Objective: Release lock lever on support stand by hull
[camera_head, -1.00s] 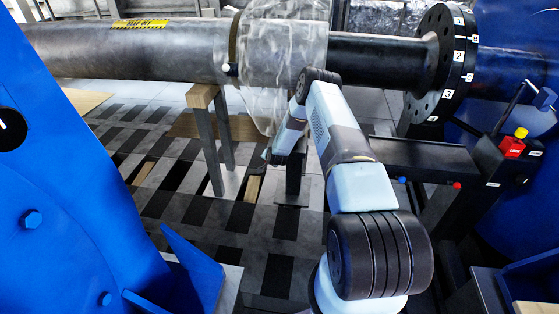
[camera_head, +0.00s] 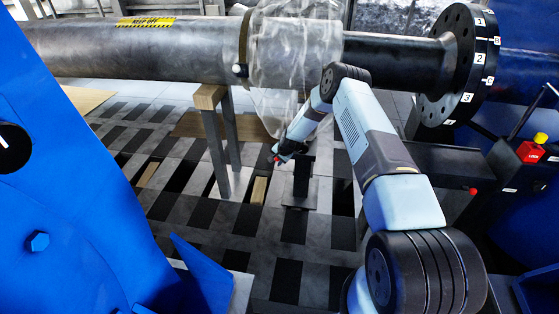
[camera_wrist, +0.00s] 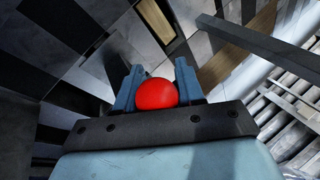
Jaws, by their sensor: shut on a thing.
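My gripper (camera_head: 278,157) reaches low beneath the shaft. In the wrist view its two fingers (camera_wrist: 157,84) are shut on a round red knob (camera_wrist: 156,94), which sits between them. The rod or lever behind the knob is hidden. A dark support stand (camera_head: 301,183) with a flat foot stands on the floor just right of my gripper. I cannot tell whether the knob is joined to this stand. A second stand, with a wooden block (camera_head: 209,96) on top, is to the left, under the pipe.
The dark pipe (camera_head: 120,50) crosses above, with clear plastic wrap (camera_head: 292,45) hanging near my arm. A numbered flange (camera_head: 458,65) and a red lock box (camera_head: 529,152) are at right. Another red knob (camera_head: 473,190) is at right. Blue structure (camera_head: 60,190) fills the left. Patterned floor lies open between.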

